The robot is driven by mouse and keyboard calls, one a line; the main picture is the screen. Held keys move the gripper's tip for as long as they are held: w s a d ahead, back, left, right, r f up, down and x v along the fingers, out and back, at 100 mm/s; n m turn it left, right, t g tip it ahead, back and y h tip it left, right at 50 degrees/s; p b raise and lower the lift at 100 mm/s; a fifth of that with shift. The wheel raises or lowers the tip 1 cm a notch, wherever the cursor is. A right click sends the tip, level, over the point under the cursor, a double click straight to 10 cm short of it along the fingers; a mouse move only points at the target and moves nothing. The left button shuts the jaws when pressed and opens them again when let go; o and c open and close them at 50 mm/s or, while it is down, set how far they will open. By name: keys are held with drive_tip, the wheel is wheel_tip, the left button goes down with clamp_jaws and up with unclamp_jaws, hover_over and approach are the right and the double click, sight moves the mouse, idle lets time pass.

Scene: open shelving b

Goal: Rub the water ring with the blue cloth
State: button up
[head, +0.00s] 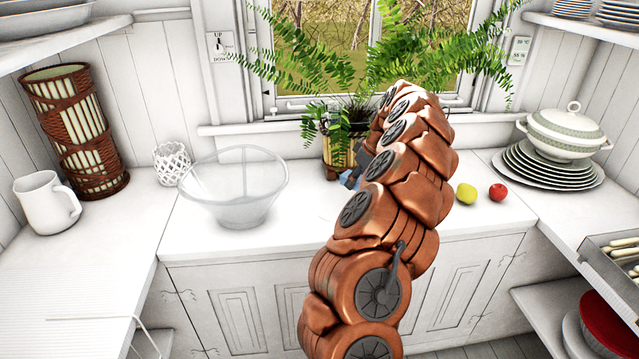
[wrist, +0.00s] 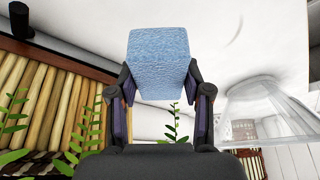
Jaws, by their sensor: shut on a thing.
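In the wrist view the blue cloth (wrist: 159,58) is a pale blue textured pad between the two fingers of my gripper (wrist: 160,80), which is shut on it. A faint grey arc on the white counter, which looks like part of the water ring (wrist: 236,30), lies to the right of the cloth, apart from it in the picture. I cannot tell whether the cloth touches the counter. In the head view my arm hides most of the gripper; a bit of blue cloth (head: 352,180) shows beside the planter. The ring is not clear there.
A glass bowl (head: 236,190) stands left on the counter (head: 290,220). A fern in a slatted planter (head: 341,152) stands behind the gripper, its fronds spreading. A yellow fruit (head: 466,193), a red apple (head: 497,192) and stacked plates (head: 550,172) stand to the right.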

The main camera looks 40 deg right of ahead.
drive_tip(key=shift+r, duration=0.9)
drive_tip(key=shift+a, duration=0.1)
